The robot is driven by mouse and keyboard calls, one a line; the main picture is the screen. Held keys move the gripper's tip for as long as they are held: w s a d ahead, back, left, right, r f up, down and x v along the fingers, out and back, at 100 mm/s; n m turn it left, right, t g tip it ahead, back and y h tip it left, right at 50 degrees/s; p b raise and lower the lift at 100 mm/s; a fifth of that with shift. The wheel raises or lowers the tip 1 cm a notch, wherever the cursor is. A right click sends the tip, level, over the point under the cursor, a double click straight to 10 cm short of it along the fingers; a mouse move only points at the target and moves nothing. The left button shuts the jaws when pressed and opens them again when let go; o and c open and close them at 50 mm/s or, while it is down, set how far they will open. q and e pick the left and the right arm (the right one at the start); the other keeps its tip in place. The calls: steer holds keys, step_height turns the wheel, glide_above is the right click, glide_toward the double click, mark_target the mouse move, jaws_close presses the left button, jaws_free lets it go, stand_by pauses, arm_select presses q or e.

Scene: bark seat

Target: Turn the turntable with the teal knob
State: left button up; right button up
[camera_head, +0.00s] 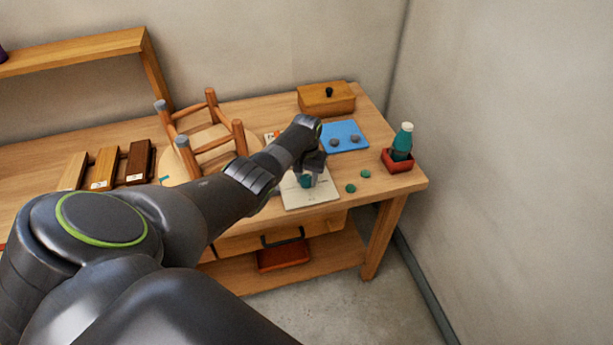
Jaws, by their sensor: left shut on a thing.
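The turntable (172,168) is a round pale wooden disc on the bench, with an upturned stool (238,138) on it. A small teal mark (164,180) shows at its front left edge; I cannot tell whether this is the knob. My left gripper (308,172) is to the right of the turntable, above a pale sheet or board (312,196). It is shut on a small teal thing (305,181), mostly hidden by the fingers. My left forearm hides the front right of the turntable. My right gripper is out of view.
A blue mat (352,128) with dark round pieces, a lidded wooden box (326,98) and a teal bottle (402,140) in a red tray (398,166) stand at the right. Two green discs (351,188) lie near the front edge. Several wood samples (105,167) lie left.

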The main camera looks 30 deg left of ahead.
arm_select(q)
steer(key=m, duration=0.5)
steer(key=shift+m, duration=0.3)
steer(key=m, duration=1.1)
steer(key=shift+b, duration=0.35)
steer(key=m, duration=0.4)
steer(key=shift+m, duration=0.7)
steer(key=o, duration=1)
